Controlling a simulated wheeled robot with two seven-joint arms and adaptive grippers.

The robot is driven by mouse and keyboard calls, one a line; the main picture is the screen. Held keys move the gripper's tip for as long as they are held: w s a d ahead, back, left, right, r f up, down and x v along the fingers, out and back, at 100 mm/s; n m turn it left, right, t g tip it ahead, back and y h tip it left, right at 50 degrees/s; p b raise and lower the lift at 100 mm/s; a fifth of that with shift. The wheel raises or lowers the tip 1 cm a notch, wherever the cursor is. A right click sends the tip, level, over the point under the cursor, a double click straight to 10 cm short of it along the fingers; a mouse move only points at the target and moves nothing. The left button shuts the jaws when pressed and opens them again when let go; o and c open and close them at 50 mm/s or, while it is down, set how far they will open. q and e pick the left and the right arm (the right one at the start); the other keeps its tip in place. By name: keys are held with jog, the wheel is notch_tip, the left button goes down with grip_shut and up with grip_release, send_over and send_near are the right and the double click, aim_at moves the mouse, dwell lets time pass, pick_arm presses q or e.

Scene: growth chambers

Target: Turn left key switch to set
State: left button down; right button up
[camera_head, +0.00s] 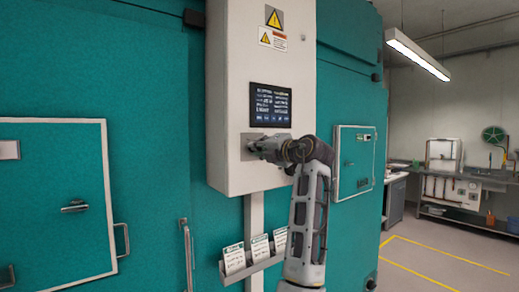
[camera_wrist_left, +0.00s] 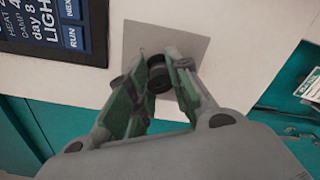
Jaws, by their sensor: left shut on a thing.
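The key switch (camera_wrist_left: 158,78) is a dark round piece on a grey square plate (camera_wrist_left: 196,50), set in the white control box (camera_head: 225,100). In the left wrist view, the fingers of my left gripper (camera_wrist_left: 156,75) are closed in on the switch from both sides. In the head view my left gripper (camera_head: 258,148) reaches the plate under the display, and it hides the switch there. The markings around the switch cannot be read. My right gripper is not in view.
A dark display (camera_head: 270,105) sits just above the plate. A rack with cards (camera_head: 234,258) hangs below the box. Teal chamber doors with handles (camera_head: 74,206) flank it. Open floor and a bench (camera_head: 465,178) lie to the right.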

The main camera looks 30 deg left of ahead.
pick_arm(q)
jog(key=shift+m, duration=0.4)
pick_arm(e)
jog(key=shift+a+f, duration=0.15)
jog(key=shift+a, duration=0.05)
pick_arm(q)
jog(key=shift+f+m, duration=0.1)
jog(key=shift+m, duration=0.4)
jog(key=shift+m+b, duration=0.35)
jog(key=shift+m, duration=1.15)
jog(key=m, duration=0.3)
jog(key=shift+f+m, duration=0.1)
jog(key=shift+m, duration=1.7)
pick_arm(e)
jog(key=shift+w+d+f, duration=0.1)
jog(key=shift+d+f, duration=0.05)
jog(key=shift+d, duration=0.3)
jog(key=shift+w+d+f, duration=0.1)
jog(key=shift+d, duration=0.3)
